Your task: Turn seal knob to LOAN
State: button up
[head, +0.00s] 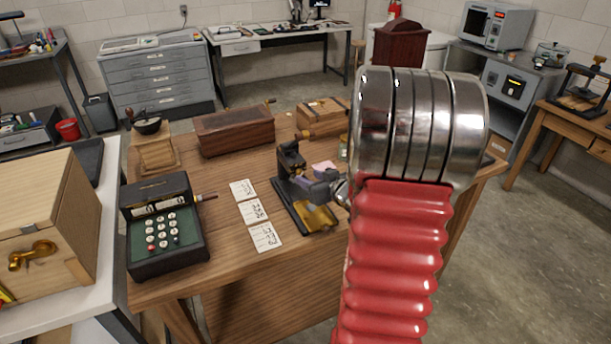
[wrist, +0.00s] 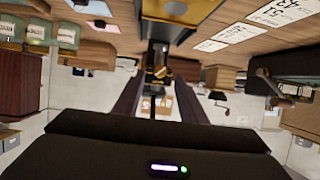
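A small black press with a brass-coloured plate (head: 317,217) stands on the wooden table, just left of my red arm in the head view. It looks like the seal device, but I cannot make out its knob or a LOAN mark. In the wrist view, its brass plate (wrist: 187,12) is at the top, with a dark upright and a small gold part (wrist: 159,71) below it. My gripper (wrist: 157,92) is open, its dark fingers apart on either side of that line of sight. No contact shows. My arm hides part of the press's right side in the head view.
On the table (head: 190,279) are an adding machine (head: 163,223), three number cards (head: 252,211), a coffee grinder (head: 154,147) and wooden boxes (head: 235,131). A wooden cabinet (head: 45,222) stands at left.

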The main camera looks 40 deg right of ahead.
aim_at(302, 174)
jog(key=shift+x, duration=2.05)
jog(key=shift+c, duration=0.5)
grip_shut()
jog(key=shift+s+d, duration=0.1)
jog(key=shift+d, duration=0.15)
jog(key=shift+a, duration=0.15)
